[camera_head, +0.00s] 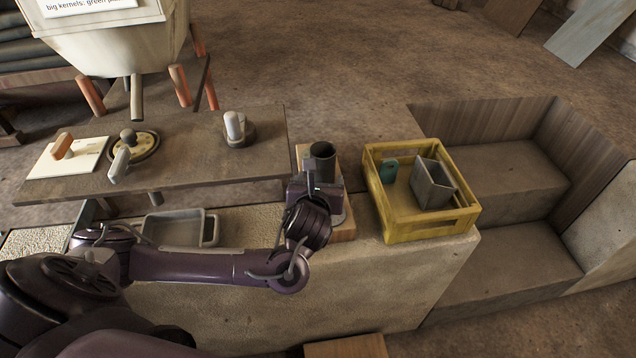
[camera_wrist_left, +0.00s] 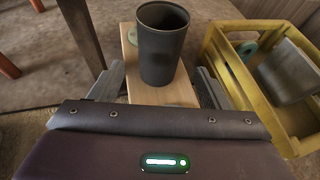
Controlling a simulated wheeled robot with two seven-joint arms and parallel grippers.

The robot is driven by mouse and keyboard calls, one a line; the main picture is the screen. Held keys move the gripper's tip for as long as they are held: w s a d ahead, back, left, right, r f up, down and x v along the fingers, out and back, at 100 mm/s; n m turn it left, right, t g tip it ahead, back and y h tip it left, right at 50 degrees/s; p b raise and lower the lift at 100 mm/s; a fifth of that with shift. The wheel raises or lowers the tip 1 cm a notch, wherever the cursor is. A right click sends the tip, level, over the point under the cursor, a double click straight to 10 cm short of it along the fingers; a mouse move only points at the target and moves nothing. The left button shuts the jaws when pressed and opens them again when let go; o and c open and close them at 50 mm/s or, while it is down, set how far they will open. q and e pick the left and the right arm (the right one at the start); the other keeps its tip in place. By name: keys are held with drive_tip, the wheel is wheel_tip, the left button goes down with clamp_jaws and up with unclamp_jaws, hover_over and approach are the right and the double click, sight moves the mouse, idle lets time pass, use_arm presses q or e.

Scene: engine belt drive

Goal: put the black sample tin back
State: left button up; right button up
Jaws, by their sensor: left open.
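The black sample tin (camera_head: 322,158) is a dark, open-topped cup. It stands upright on a narrow wooden board (camera_head: 343,232), between the long plank table and the yellow crate. In the left wrist view the tin (camera_wrist_left: 162,48) is in the middle, on the pale board (camera_wrist_left: 186,95). My left gripper (camera_head: 316,186) is open at the near side of the tin. In the wrist view its fingers (camera_wrist_left: 159,76) spread to the left and right of the tin's lower part. Whether they touch it cannot be told. My right gripper is not in view.
A yellow crate (camera_head: 432,228) right of the board holds a grey box (camera_head: 432,184) and a green item (camera_head: 389,171). A grey tray (camera_head: 181,230) lies left. The plank table (camera_head: 190,160) bears several handled items. Steps (camera_head: 500,250) descend at right.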

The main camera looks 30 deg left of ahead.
use_arm(q)
drive_tip(key=shift+p+v, duration=0.45)
drive_tip(key=shift+v, duration=0.65)
drive_tip(key=shift+s+d+r, duration=0.15)
drive_tip(key=shift+s+r, duration=0.05)
drive_tip(key=shift+s, duration=0.2)
